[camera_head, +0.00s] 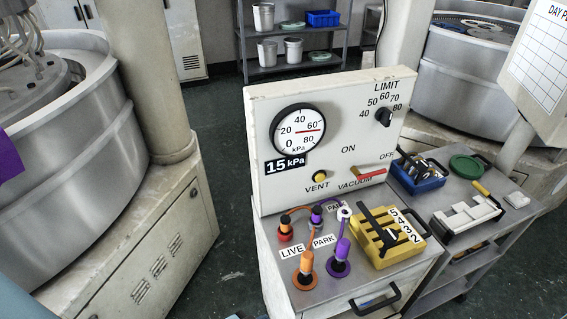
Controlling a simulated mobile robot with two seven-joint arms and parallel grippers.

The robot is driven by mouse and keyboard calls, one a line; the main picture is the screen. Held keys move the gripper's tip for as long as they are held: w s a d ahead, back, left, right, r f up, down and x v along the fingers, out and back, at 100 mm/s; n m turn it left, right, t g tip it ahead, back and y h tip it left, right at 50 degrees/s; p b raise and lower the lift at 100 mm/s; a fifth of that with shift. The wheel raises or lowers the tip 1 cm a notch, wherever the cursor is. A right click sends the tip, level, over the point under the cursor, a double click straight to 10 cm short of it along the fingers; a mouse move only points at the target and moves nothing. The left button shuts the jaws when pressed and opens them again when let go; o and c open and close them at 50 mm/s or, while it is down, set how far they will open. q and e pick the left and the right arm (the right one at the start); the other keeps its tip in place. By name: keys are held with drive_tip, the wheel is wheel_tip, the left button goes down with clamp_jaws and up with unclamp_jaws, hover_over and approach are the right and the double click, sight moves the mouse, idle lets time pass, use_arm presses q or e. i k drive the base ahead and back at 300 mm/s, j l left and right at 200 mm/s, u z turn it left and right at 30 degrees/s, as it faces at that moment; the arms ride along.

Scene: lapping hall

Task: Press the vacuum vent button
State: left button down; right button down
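The vent button (320,177) is a small round yellow button low on the front of a white upright panel (274,192), above the label VENT. To its right is the red VACUUM lever (370,174), lying toward the OFF side. A round gauge (298,131) in kPa is above and left of the button, with a label reading 15 kPa (285,163). A black LIMIT knob (384,117) is at the panel's upper right. Nothing covers the button. Neither of my grippers shows in the head view.
Below the panel, a cart top (310,297) carries orange and purple hose fittings (306,266) and a yellow block (385,238). A side cart holds a blue bin (418,177) and a green disc (467,165). Large round machines (75,140) flank the panel. Open floor (220,120) lies behind left.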

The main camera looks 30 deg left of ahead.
sight(319, 178)
drive_tip(key=k+l+u, duration=0.3)
drive_tip(key=k, duration=0.15)
drive_tip(key=k+l+u, duration=0.1)
drive_tip(key=k+u, duration=0.2)
drive_tip(key=k, duration=0.15)
